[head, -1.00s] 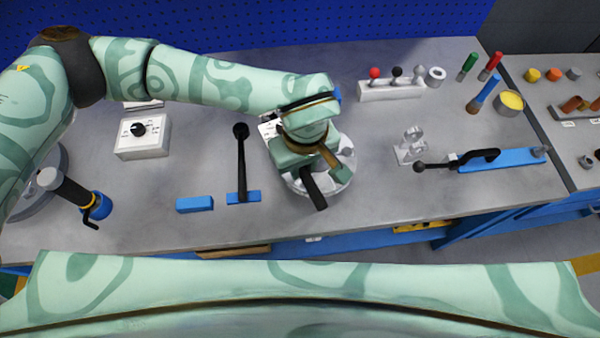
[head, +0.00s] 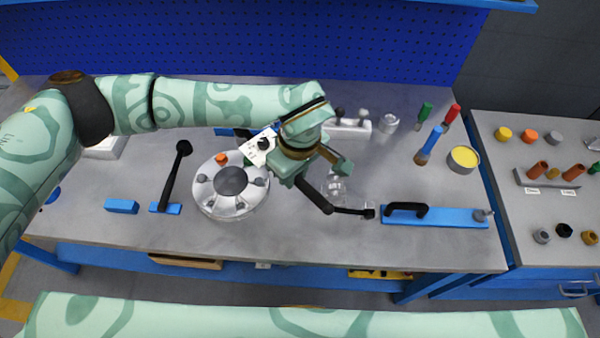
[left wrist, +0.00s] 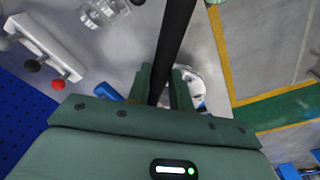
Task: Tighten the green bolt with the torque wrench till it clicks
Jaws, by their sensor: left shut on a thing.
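The flanged shell (head: 207,193) is a round silver part with a dark centre, on the bench left of my left gripper. An orange bolt (head: 221,159) and what looks like the green bolt (head: 248,160) stand at its far rim; several grey bolts ring it. My left gripper (head: 297,177) is right of the shell, shut on a black bar, apparently the torque wrench (head: 315,195). The bar slants down to the right, clear of the shell. In the left wrist view the wrench (left wrist: 174,40) runs up from between the fingers (left wrist: 172,92). Its working end cannot be made out. My right gripper is not in view.
A black lever (head: 175,175) stands on a blue block left of the shell. A blue plate with a black handle (head: 450,217) lies right of the wrench. Clear fixtures (head: 337,188) are behind it. Coloured-handled tools (head: 429,145) and a yellow-filled cup (head: 463,160) stand farther right.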

